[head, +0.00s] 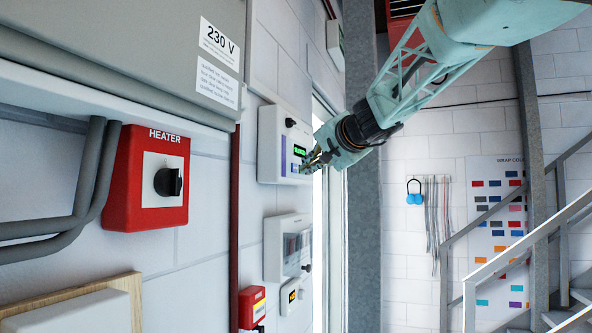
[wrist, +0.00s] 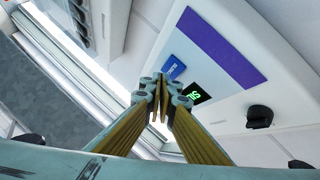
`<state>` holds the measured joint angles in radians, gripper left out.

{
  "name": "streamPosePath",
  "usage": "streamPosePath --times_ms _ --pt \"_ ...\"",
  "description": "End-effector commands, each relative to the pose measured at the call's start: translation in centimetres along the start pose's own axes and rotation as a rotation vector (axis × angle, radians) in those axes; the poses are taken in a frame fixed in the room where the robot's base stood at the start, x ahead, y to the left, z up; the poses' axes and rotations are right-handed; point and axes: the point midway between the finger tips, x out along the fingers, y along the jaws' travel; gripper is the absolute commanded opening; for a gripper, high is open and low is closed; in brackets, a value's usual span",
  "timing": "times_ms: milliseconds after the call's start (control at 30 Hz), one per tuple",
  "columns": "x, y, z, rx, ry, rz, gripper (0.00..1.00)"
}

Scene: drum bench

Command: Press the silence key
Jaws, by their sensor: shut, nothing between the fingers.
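The white control box (head: 268,143) is on the wall in the middle of the head view, with a purple strip and a lit green display (head: 300,151). In the wrist view a blue key (wrist: 174,69) with small lettering sits on its face between the purple strip (wrist: 216,47) and the display (wrist: 194,95). The green text is partly covered and seems to begin "SIL". My gripper (head: 306,167) is shut and empty, its fingertips (wrist: 161,82) right at the blue key's lower edge. Whether they touch it I cannot tell.
A black knob (wrist: 259,116) sticks out of the box. A second white box (head: 277,248) is mounted below it. A red heater switch (head: 135,205) is at the left. A grey post (head: 364,220) stands close on the right.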

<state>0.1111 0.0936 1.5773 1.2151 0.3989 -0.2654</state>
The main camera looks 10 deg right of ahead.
Motion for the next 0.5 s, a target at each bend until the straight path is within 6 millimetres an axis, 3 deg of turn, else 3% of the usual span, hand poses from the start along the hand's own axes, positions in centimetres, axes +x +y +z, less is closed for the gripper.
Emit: streamPosePath --times_ms 500 --pt "-2.0 1.6 -1.4 0.000 0.001 0.000 0.00"
